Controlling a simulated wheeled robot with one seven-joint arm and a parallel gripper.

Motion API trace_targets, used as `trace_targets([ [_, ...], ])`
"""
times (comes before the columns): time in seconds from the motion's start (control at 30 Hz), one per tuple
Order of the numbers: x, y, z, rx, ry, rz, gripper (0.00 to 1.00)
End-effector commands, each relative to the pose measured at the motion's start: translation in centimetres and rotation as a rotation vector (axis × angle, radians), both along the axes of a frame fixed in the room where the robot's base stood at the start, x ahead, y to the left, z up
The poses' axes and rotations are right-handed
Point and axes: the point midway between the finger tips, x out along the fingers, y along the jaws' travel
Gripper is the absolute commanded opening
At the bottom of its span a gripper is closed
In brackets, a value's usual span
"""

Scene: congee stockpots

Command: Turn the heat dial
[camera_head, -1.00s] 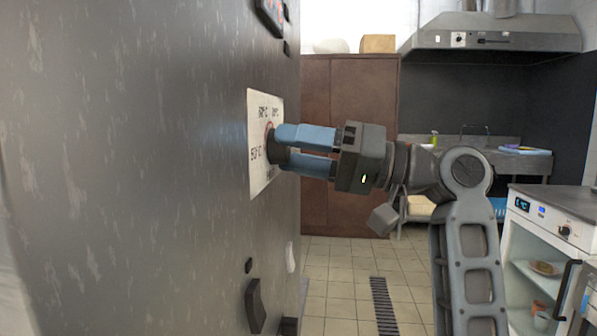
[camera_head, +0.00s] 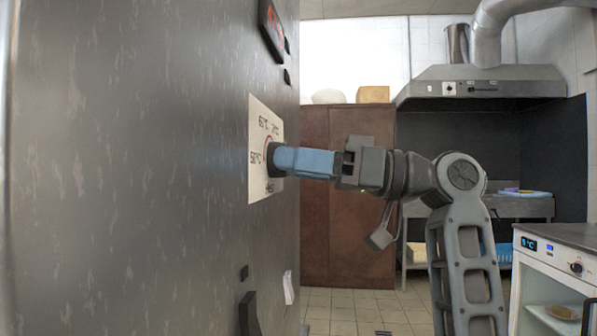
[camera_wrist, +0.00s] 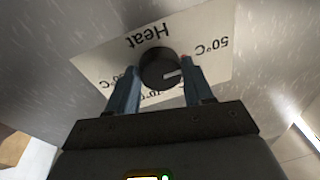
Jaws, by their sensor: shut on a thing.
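The heat dial is a round dark knob (camera_wrist: 160,68) with a pale pointer line, set on a white label plate (camera_wrist: 112,62) marked "Heat" and with temperatures such as 50°C. In the head view the plate (camera_head: 261,185) is on the side of a large grey metal cabinet (camera_head: 140,180), and the knob (camera_head: 271,160) shows at its right part. My gripper (camera_head: 282,160) reaches in from the right with blue fingers shut on the knob. In the wrist view my gripper's fingers (camera_wrist: 160,80) stand on either side of the knob. Some label markings are hidden behind the fingers.
A red display (camera_head: 271,28) sits higher on the cabinet and a dark handle (camera_head: 249,314) lower. A brown cupboard (camera_head: 318,200) stands behind my arm. A white glass-door unit (camera_head: 550,280) is at the right. Tiled floor (camera_head: 350,308) shows between.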

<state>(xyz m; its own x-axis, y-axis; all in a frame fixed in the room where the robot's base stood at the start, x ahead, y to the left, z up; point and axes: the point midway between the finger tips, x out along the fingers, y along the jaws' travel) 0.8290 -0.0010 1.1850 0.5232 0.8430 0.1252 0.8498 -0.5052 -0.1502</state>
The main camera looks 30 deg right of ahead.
Motion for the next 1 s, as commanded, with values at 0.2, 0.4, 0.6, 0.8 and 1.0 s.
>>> trace_targets([
  [0.2, 0.01, 0.06, -0.20, -0.011, -0.005, 0.002, 0.21],
  [0.4, 0.01, 0.06, -0.19, -0.010, -0.005, 0.002, 0.21],
  [0.6, 0.01, 0.05, -0.15, -0.009, -0.005, 0.002, 0.65],
  [0.8, 0.01, 0.03, -0.08, -0.007, -0.006, 0.001, 0.77],
  [1.0, -0.11, -0.22, -0.08, -0.007, -0.007, -0.001, 0.77],
])
